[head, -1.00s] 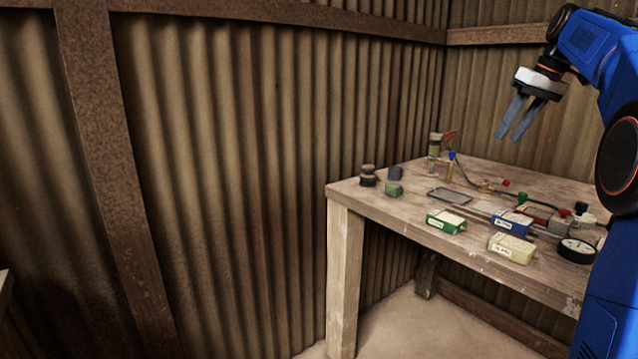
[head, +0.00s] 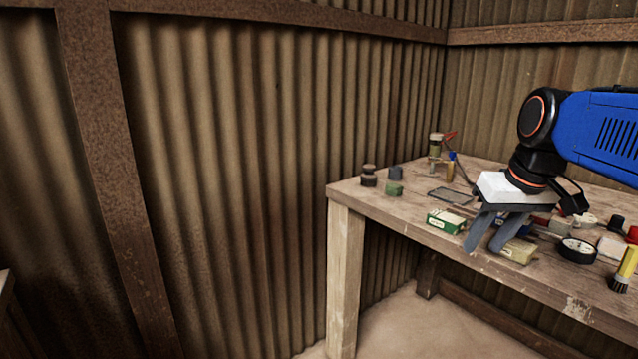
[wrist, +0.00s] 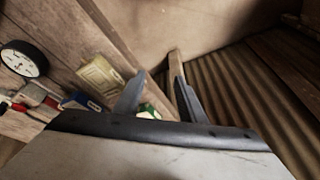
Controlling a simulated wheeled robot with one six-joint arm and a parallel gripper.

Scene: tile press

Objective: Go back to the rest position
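My gripper (head: 482,240) has two grey fingers pointing down at the front edge of the wooden table (head: 345,205) in the head view. In the wrist view the fingers of my gripper (wrist: 158,88) stand apart with nothing between them, so it is open and empty. In the head view it hides part of the blue box and part of the cream box (head: 519,251) behind it.
A green box (head: 446,221), a flat dark tray (head: 450,195), small pots (head: 368,175) and a round black-rimmed gauge (head: 577,250) are on the table. A yellow-handled brush (head: 625,268) lies at right.

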